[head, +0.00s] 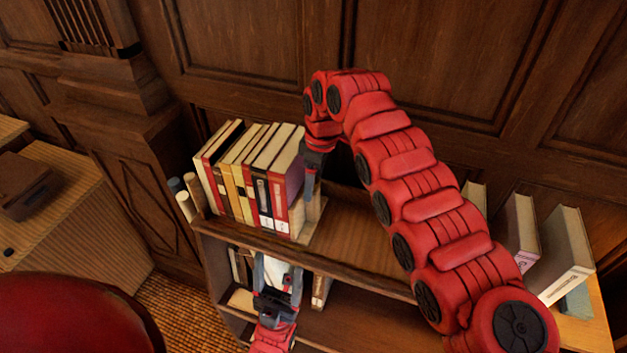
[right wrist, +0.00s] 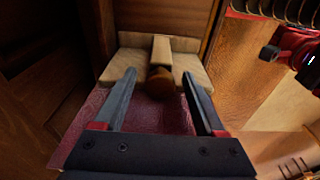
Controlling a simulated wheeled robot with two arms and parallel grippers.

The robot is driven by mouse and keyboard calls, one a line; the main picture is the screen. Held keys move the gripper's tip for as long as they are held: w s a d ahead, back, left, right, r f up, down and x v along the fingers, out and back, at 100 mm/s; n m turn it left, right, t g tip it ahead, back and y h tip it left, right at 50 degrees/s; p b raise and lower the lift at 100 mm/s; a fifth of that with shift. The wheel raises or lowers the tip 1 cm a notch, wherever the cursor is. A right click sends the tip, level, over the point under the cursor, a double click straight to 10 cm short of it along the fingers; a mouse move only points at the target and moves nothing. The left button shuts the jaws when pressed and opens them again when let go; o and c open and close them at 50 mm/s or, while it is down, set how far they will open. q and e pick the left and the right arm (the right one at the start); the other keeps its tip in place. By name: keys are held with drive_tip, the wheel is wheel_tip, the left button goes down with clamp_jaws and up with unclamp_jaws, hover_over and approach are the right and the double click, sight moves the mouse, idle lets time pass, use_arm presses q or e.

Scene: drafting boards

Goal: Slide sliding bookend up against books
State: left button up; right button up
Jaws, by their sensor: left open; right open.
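The row of upright books (head: 245,170) stands on the shelf top at the left. At its right end is the sliding bookend, with a pale wooden base (head: 314,235) partly hidden by my right gripper. In the right wrist view the bookend (right wrist: 190,66) is pale wood with a round brown knob (right wrist: 160,80). My right gripper (head: 313,178) is open and reaches down there; its fingers (right wrist: 160,77) lie either side of the knob. Whether they touch it, or the bookend touches the books, I cannot tell. My left gripper (head: 275,288) is open, low in front of the shelf.
The shelf top (head: 350,240) is bare to the right of the bookend. More books (head: 565,250) stand at the far right, partly behind my right arm. Rolled papers (head: 186,205) stand at the left end. A panelled wall (head: 250,50) rises behind. A red chair (head: 70,320) is at lower left.

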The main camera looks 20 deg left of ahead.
drive_tip(key=r+p, duration=0.1)
drive_tip(key=r, duration=0.2)
drive_tip(key=r+p, duration=0.1)
drive_tip(key=r, duration=0.2)
drive_tip(key=d+r+p, duration=0.1)
drive_tip(key=r, duration=0.3)
drive_tip(key=shift+p, duration=0.35)
drive_tip(key=shift+d+f, duration=0.1)
